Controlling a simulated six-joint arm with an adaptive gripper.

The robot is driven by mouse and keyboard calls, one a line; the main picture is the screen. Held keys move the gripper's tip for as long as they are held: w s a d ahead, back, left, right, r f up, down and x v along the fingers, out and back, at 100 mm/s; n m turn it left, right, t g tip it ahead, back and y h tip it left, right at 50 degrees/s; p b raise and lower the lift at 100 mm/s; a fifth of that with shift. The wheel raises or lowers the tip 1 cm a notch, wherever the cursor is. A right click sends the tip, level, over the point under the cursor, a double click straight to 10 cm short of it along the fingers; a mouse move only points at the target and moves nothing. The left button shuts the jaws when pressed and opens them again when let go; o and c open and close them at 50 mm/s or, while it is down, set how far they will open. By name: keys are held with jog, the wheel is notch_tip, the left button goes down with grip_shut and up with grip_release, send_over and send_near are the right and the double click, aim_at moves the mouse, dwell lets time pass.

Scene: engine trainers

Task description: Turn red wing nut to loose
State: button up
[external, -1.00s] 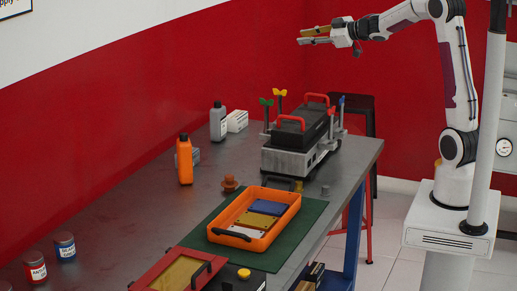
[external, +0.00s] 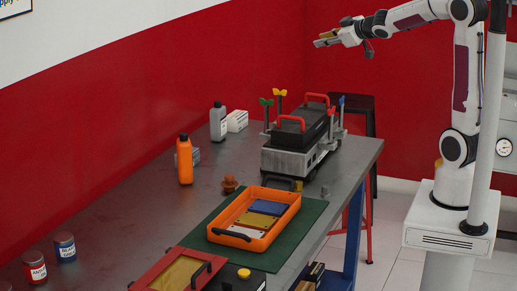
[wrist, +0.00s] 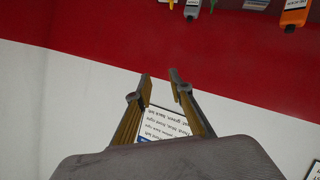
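The engine trainer (external: 290,160) stands at the far end of the bench, with a black cover and red handles on top. I cannot make out a red wing nut apart from the red handles. My gripper (external: 320,39) is high above and beyond the trainer, touching nothing. In the wrist view my gripper (wrist: 160,78) has its fingers apart with nothing between them.
An orange bottle (external: 184,160), a grey bottle (external: 218,124) and a white box (external: 236,121) stand left of the trainer. An orange tray (external: 223,237) lies on a green mat (external: 290,243) in front. A black stool (external: 357,103) is behind. Air around my gripper is clear.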

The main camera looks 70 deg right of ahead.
jog(key=s+a+f+m+g+y, duration=0.1)
jog(key=s+a+f+g, duration=0.1)
jog(key=s+a+f, duration=0.3)
jog(key=s+a+f+m+g+y, duration=0.1)
jog(key=s+a+f+g+y, duration=0.1)
jog(key=s+a+f, duration=0.3)
jog(key=s+a+f+g+y, duration=0.1)
jog(key=s+a+f+g, duration=0.3)
jog(key=s+a, duration=0.7)
jog(key=s, duration=0.5)
jog(key=shift+s+a+f+m+y, duration=0.15)
jog(key=shift+a+f+m+y, duration=0.15)
jog(key=shift+f+m+y, duration=0.1)
dwell(0.3)
